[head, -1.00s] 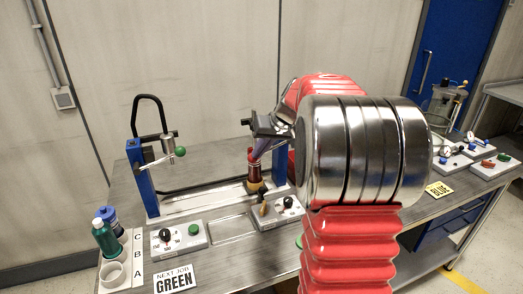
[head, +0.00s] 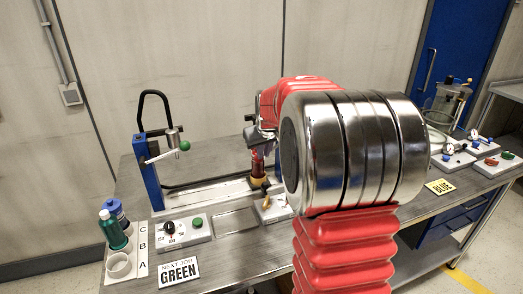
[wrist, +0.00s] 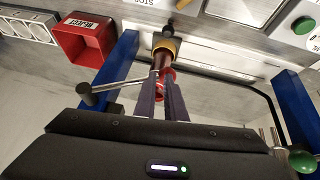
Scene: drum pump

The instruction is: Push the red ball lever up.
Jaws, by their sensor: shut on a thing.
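The red ball (wrist: 160,89) of the lever shows in the wrist view between my gripper's dark fingers, partly hidden by them. Its metal rod (wrist: 122,83) runs left to a dark end near a blue post. My gripper (wrist: 162,78) is shut on the ball, as far as the partly covered view shows. Just beyond the fingertips stands a dark red piece with a yellow ring (wrist: 165,46), also visible in the head view (head: 258,181). In the head view my arm hides much of this lever and the post beside it.
A green ball lever (head: 183,146) sits by the left blue post (head: 153,187). Control boxes with knobs (head: 169,228) stand in front. Green and blue bottles (head: 114,233) stand at the left. A red reject bin (wrist: 84,39) shows in the wrist view.

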